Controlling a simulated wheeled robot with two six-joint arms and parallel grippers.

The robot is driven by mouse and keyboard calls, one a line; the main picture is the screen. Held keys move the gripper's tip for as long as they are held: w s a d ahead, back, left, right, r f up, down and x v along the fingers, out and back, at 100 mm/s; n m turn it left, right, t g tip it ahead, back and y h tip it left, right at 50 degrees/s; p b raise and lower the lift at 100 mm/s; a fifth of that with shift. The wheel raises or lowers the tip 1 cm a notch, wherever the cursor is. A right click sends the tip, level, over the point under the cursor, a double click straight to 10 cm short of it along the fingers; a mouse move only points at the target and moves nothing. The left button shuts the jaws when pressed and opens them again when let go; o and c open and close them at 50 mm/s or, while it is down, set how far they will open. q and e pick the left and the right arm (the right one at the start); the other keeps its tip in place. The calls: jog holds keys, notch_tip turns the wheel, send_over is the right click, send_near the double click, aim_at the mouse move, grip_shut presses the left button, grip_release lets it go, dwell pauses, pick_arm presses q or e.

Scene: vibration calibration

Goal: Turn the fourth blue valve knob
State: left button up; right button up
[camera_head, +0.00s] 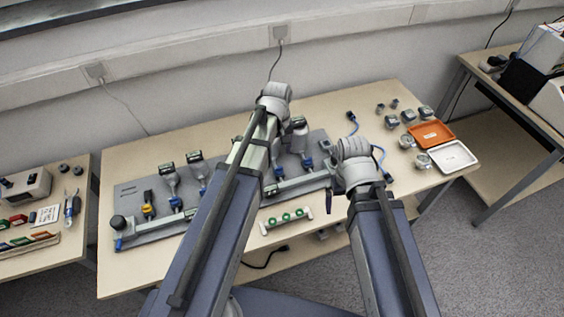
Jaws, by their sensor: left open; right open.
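A grey panel (135,195) on the table carries a pipe rig with upright gauges and blue valve knobs. One blue knob (175,202) shows left of my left arm. Another blue knob (307,162) shows between my arms, toward the right end of the panel. My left arm crosses the middle of the rig and hides part of it, so I cannot surely count to the fourth knob. My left gripper (275,93) is above the back of the panel, open, fingers hidden. My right gripper (352,151) is open near the panel's right end; its fingers are unclear. Neither visibly touches a knob.
A white rack with green rings (286,220) lies at the table's front. An orange tray (430,134), a white tray (453,157) and several loose gauges are on the right. A blue-ended cable (352,120) lies behind my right gripper. Side tables flank this one.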

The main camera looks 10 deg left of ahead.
aim_at(278, 168)
pick_arm(q)
jog(key=shift+f+b, duration=3.8)
jog(key=shift+f, duration=0.1)
grip_shut()
